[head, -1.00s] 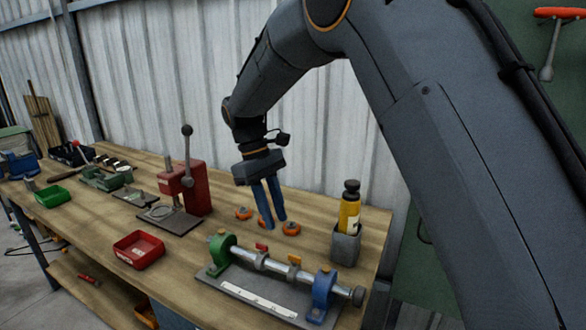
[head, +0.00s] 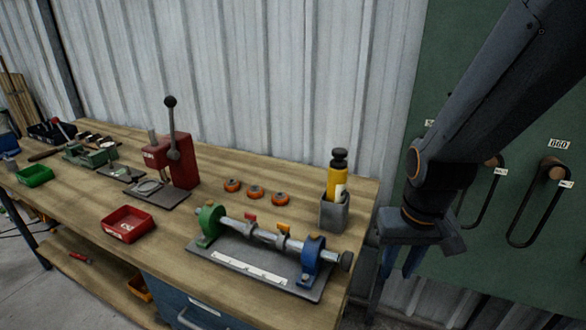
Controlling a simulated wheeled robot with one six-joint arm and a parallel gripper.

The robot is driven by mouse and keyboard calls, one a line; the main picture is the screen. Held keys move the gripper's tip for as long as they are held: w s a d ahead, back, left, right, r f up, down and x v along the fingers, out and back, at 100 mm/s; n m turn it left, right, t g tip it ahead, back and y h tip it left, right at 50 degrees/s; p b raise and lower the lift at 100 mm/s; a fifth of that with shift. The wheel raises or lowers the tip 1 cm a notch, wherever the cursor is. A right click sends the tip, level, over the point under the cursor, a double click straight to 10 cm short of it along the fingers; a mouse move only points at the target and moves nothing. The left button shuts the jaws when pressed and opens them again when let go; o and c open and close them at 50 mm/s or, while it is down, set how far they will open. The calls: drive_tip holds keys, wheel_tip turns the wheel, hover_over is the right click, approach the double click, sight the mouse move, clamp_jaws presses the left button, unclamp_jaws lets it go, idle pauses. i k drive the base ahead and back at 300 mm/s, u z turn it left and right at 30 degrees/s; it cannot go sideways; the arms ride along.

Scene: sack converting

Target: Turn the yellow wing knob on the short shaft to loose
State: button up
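The short shaft (head: 268,235) lies across a grey base plate at the front right of the bench, held between a green block (head: 211,225) and a blue block (head: 313,260). Whether the yellow knob is tight or loose cannot be told. My gripper (head: 399,270) points down beyond the bench's right end, well right of the shaft. Its blue fingers are apart with nothing visible between them.
A yellow bottle (head: 337,180) in a grey holder (head: 333,213) stands behind the blue block. Several orange rings (head: 255,191) lie behind the shaft. A red press (head: 175,160) and a red tray (head: 129,224) are left. Hoops hang on the green board (head: 500,120).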

sight(283, 228)
drive_tip(key=k, duration=1.3)
drive_tip(key=u, duration=0.65)
drive_tip(key=i, duration=1.4)
drive_tip(key=z, duration=0.25)
